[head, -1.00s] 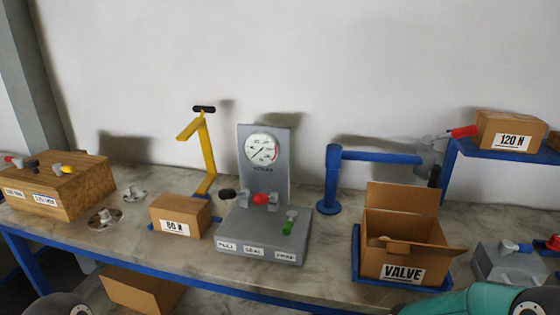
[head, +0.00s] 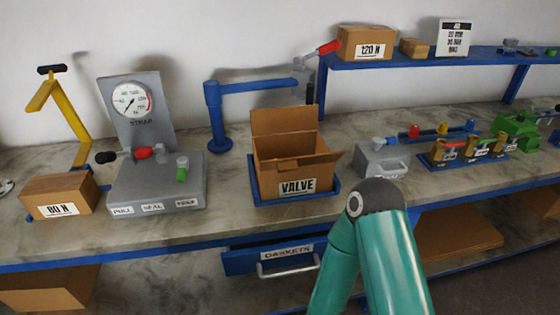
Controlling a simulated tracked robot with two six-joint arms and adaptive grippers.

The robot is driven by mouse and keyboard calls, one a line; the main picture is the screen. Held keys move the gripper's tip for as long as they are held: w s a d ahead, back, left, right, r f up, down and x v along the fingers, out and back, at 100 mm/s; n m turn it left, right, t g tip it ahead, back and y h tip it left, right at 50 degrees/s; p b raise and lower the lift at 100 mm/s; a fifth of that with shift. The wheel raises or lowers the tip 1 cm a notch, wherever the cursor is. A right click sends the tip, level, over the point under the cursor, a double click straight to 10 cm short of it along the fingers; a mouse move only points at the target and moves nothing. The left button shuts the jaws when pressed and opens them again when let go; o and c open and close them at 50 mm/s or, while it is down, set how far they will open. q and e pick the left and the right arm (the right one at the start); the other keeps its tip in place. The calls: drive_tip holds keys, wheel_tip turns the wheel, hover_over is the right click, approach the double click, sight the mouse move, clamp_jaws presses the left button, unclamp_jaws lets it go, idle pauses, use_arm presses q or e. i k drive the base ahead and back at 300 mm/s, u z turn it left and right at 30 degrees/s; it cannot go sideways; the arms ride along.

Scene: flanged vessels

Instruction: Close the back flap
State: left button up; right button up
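The open cardboard box labelled VALVE (head: 297,187) stands in a blue tray (head: 262,198) on the workbench. Its back flap (head: 285,121) stands upright along the far edge. Neither gripper shows in the head view.
A gauge stand (head: 155,181) with handles is left of the box, and a blue post with a horizontal arm (head: 216,115) stands behind. A grey block (head: 381,160) sits right of the box. A blue shelf (head: 430,57) with a 120 N box (head: 366,43) is at back right. A GASKETS drawer (head: 270,258) is below.

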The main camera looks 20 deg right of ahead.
sight(274, 121)
drive_tip(key=u, duration=0.55)
drive_tip(key=k, duration=1.65)
drive_tip(key=z, duration=0.6)
drive_tip(key=i, duration=1)
drive_tip(key=u, duration=0.1)
